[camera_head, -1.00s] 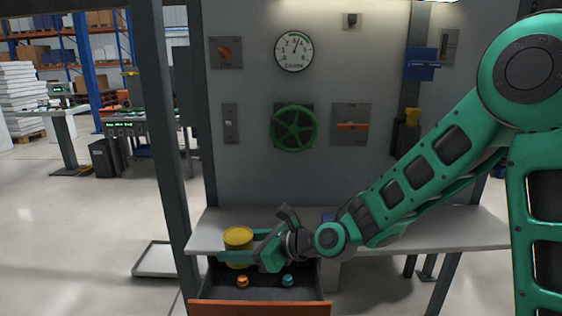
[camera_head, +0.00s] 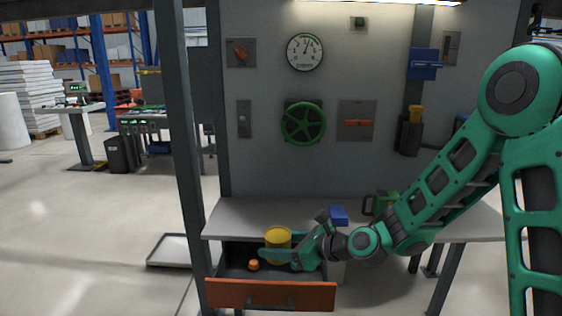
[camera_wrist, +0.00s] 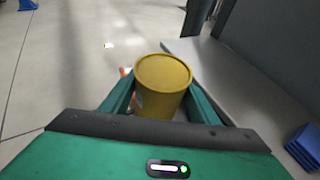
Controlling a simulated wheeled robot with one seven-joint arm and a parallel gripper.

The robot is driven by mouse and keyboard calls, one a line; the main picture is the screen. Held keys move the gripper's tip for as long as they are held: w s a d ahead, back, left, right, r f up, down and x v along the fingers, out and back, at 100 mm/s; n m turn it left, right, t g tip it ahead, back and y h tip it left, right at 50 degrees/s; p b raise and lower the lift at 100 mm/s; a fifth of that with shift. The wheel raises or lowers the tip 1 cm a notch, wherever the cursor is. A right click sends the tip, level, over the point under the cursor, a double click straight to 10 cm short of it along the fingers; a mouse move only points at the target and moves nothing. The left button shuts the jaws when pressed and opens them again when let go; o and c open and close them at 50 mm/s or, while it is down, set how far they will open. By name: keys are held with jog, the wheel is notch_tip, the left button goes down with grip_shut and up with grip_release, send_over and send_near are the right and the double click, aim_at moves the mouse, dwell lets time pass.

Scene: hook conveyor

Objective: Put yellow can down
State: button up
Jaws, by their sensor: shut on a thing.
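The yellow can (camera_head: 278,240) is upright between the fingers of my gripper (camera_head: 280,254) in the head view. It hangs over the open drawer, in front of the workbench's edge. In the wrist view the can (camera_wrist: 162,85) stands between the two green fingers of my gripper (camera_wrist: 160,100), which is shut on it. The can's lower part is partly hidden by the fingers, and I cannot tell whether its base touches anything.
The open drawer (camera_head: 270,295) has an orange front and holds a small orange item (camera_head: 253,265). The grey workbench (camera_head: 235,217) is clear at its left end. A panel with a green wheel (camera_head: 303,123) rises behind.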

jog(key=w+d+f+m+t+h, duration=0.15)
jog(key=d+f, duration=0.35)
jog(key=d, duration=0.5)
jog(key=w+d+f+m+t+h, duration=0.15)
jog(key=d+f, duration=0.35)
jog(key=d, duration=0.5)
jog(key=w+d+f+m+t+h, duration=0.1)
jog(key=w+d+f+m+h, duration=0.3)
jog(key=d, duration=0.6)
notch_tip(320, 180, up, 13)
jog(key=t, duration=0.1)
jog(key=shift+w+d+f+m, duration=0.15)
jog(key=shift+w+m, duration=0.25)
